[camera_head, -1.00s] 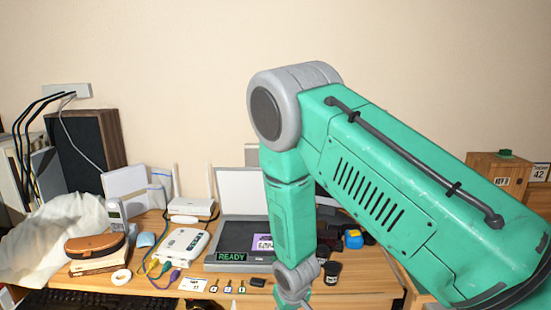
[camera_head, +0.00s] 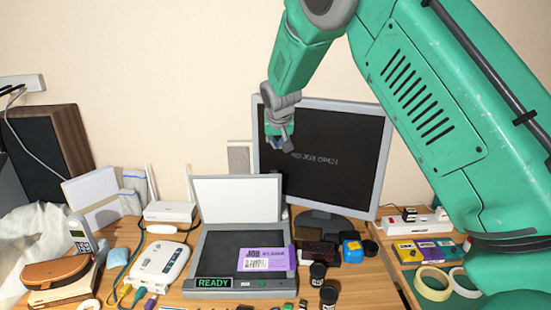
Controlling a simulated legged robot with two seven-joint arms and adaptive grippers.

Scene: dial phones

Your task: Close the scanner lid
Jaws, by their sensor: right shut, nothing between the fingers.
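The scanner (camera_head: 222,250) stands on the desk in the middle of the head view. Its lid (camera_head: 237,198) is open and stands upright at the back, with the white inner side facing me. A purple and white job ticket (camera_head: 264,259) lies on the dark bed at the right. A green READY sign (camera_head: 214,282) shows on the front edge. My right gripper (camera_head: 281,146) is in the air in front of the monitor, above and to the right of the lid, apart from it. It is small in the picture, shut and empty. My left gripper is not in view.
A monitor (camera_head: 350,150) stands behind the scanner at the right. A white router (camera_head: 171,212) and a white box with cables (camera_head: 161,263) stand to the left. Black jars (camera_head: 318,273) sit near the scanner's right front corner. The air above the scanner bed is free.

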